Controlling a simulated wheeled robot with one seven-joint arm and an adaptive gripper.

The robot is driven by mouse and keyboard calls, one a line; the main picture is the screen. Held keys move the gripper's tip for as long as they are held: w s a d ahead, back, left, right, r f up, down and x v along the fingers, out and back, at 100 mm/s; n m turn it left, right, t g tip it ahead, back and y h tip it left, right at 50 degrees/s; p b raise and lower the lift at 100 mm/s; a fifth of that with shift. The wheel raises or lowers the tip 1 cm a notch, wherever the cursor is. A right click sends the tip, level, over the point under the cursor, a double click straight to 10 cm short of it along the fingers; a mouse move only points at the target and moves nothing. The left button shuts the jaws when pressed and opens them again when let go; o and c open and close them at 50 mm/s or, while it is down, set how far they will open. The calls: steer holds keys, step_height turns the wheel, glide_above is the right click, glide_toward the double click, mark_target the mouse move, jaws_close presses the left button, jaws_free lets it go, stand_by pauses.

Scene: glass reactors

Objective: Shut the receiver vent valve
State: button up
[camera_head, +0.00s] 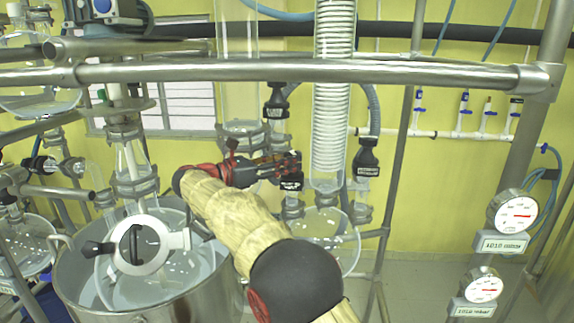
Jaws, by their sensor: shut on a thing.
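My arm reaches from the bottom middle up to the glassware. My gripper (292,165), dark with red parts, is closed at a small black valve piece with a pale label (291,182), taken to be the receiver vent valve. The fingers hide most of the handle, so its turn position cannot be told. The valve sits above the left neck of a clear round receiver flask (338,243), under the coil condenser (334,100).
A steel rail (300,71) crosses in front, above my arm. A steel-rimmed vessel (85,290) with a round lid fitting stands at left. Another black labelled fitting (367,160) is close on the right. Two gauges (515,212) (483,286) hang at far right.

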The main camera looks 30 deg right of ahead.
steer(key=shift+r+g, duration=0.2)
steer(key=shift+g, duration=0.1)
steer(key=o, duration=0.9)
steer(key=shift+c, duration=0.2)
steer(key=shift+f, duration=0.1)
